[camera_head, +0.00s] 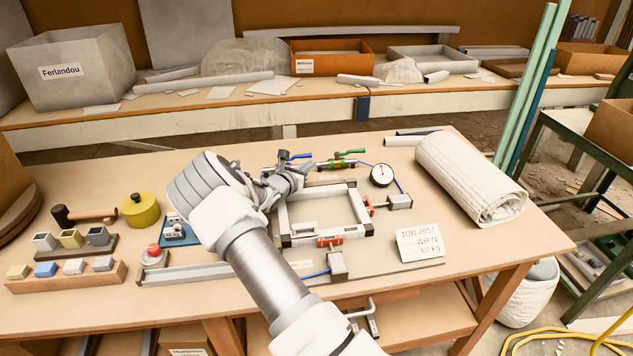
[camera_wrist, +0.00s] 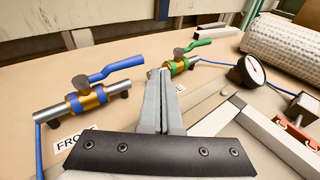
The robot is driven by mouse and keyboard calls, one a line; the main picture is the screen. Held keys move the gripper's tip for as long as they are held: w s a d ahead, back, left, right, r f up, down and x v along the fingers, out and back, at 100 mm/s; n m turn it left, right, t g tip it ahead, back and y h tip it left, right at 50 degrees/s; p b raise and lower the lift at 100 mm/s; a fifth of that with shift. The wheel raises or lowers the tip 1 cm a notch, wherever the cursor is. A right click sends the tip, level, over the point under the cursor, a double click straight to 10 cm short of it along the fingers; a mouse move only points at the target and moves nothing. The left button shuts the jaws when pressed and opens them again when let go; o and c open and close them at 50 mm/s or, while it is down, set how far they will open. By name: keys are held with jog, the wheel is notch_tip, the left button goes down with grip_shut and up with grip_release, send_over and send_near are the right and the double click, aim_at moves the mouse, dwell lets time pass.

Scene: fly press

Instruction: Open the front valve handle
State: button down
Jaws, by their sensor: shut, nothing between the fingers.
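The front valve has a brass body (camera_wrist: 88,98) on a metal pipe, with a blue lever handle (camera_wrist: 118,68) pointing right, roughly along the pipe. Its label (camera_wrist: 76,141) shows only "FRO", the rest hidden behind my gripper. In the head view the blue handle (camera_head: 296,156) shows just behind my gripper (camera_head: 303,168). My gripper (camera_wrist: 163,73) is shut and empty, its fingertips to the right of the blue handle's free end in the wrist view. I see no clear contact with the handle.
A second valve with a green handle (camera_wrist: 194,46) stands just beyond my fingertips. A pressure gauge (camera_head: 382,175), a metal frame (camera_head: 352,205) and a white roll (camera_head: 470,177) lie to the right. Blue tubing runs along the table (camera_head: 480,255).

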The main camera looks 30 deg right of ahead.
jog(key=s+a, duration=0.1)
jog(key=s, duration=0.2)
jog(key=s+a+r, duration=0.1)
jog(key=s, duration=0.2)
jog(key=s+r+p, duration=0.1)
jog(key=s, duration=0.2)
jog(key=shift+a, duration=0.4)
jog(key=s+r+m+g+y+p, duration=0.35)
jog(key=s+r+m+g, duration=0.35)
jog(key=s+r+m, duration=1)
jog(key=s+a+r+m+t+y+p, duration=0.1)
jog(key=s+a+r+m+y, duration=0.3)
jog(key=s+a, duration=0.5)
jog(key=s+a+r+m+t+y+p, duration=0.2)
jog(key=s+a+r+m+y+p, duration=0.2)
jog(key=s+a+r, duration=0.5)
jog(key=shift+s+a+y, duration=0.65)
jog(key=shift+s+a, duration=0.1)
